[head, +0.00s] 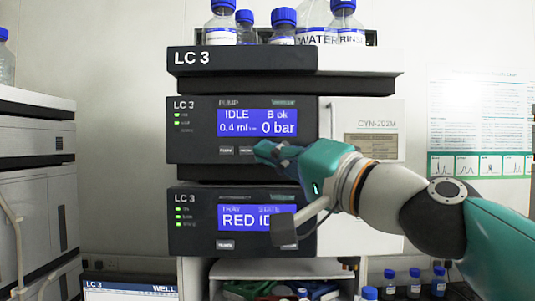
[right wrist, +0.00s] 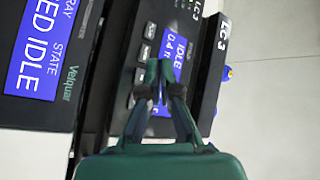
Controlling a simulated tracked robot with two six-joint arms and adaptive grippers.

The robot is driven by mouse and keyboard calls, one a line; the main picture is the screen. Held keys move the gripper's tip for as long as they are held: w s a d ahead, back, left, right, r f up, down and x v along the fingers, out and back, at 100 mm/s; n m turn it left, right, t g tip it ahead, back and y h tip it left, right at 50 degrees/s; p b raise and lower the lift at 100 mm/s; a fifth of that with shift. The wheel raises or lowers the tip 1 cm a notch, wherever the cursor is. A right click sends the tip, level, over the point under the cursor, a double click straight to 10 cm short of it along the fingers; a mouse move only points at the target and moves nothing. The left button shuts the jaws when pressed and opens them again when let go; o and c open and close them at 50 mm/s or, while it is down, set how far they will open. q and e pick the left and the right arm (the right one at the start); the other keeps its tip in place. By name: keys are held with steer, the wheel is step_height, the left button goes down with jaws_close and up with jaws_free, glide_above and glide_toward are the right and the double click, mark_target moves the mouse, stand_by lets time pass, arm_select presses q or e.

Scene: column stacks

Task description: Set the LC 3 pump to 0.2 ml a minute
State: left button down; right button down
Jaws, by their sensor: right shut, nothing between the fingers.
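The LC 3 pump module (head: 190,143) is the dark unit in the middle of the stack. Its blue display (head: 257,117) reads IDLE, B ok, 0.4 ml and 0 bar; part of it also shows in the right wrist view (right wrist: 179,42). A row of small buttons (head: 226,150) lies under the display; the rightmost ones are hidden by my gripper in the head view. My right gripper (head: 262,151) is shut and empty, its tips at the right part of the button row. In the right wrist view the fingertips (right wrist: 159,74) overlap the display's edge; I cannot tell whether they touch.
Below is another LC 3 module with a display (head: 235,219) reading RED, partly covered by my wrist. Blue-capped bottles (head: 220,25) stand on the top unit (head: 240,62). A white instrument (head: 35,150) stands at the left. Small vials (head: 414,283) stand at lower right.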

steer(key=shift+s, duration=1.3)
stand_by(1.0)
